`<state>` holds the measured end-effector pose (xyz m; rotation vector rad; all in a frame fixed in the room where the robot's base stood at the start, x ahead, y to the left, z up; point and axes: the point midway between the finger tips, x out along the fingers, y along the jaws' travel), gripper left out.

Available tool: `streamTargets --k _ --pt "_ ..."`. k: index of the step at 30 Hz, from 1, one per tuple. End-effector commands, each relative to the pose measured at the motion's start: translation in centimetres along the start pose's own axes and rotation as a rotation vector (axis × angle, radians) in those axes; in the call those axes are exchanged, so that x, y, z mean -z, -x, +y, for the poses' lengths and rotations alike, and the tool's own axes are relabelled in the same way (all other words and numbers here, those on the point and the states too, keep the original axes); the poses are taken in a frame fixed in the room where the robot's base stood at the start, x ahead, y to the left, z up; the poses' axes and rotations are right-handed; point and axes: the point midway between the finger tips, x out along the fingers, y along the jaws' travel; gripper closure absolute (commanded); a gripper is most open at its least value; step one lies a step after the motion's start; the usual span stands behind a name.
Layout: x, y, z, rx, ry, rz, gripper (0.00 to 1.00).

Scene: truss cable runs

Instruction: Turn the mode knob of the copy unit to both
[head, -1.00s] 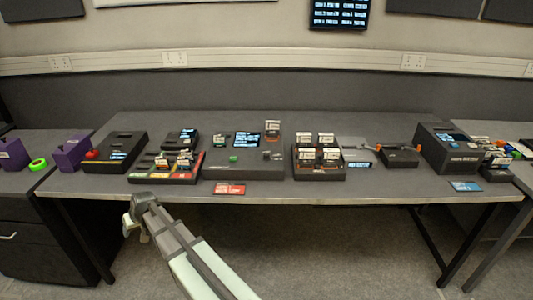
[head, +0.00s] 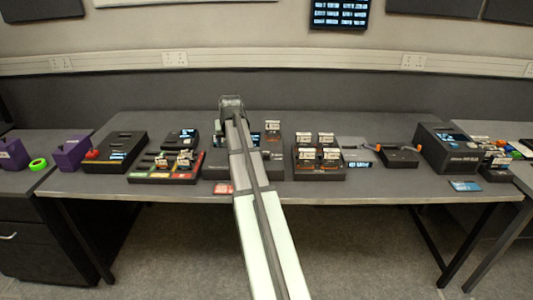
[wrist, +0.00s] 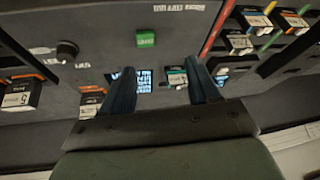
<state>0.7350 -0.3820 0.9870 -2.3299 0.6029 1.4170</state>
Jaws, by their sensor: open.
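The copy unit (head: 274,172) is the wide dark grey box at the middle of the table in the head view, partly hidden behind my arm. In the wrist view its panel (wrist: 105,45) appears turned around. It carries a round black knob (wrist: 67,50) at the left, a green button (wrist: 146,40) and a lit screen (wrist: 140,80). White lettering sits around the knob, too small to read surely. My gripper (wrist: 161,88) is open and empty above the unit, its fingers over the screen side. The knob is left of both fingers and apart from them.
Trays with labelled cartridges stand left and right of the unit; the right tray (head: 319,170) is close by. A black box (head: 115,152) stands further left and a printer-like box (head: 447,148) at the right. A red card (head: 224,188) lies in front.

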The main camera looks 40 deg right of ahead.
Motion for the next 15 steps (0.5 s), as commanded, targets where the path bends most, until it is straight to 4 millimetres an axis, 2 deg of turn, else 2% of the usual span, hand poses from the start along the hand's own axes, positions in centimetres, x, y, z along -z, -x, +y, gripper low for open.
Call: streamTargets --k 1,3,6,10,15 --pt "0.3 1.1 2.9 -0.030 -0.035 -0.007 0.39" --pt "0.3 2.3 6.0 -0.067 -0.075 -0.020 0.39" --pt "0.2 3.8 9.7 -0.110 -0.123 -0.035 0.39" --pt "-0.1 5.1 12.7 -0.147 -0.165 -0.049 0.39" --pt "-0.3 5.5 14.0 -0.163 -0.185 -0.057 0.39"
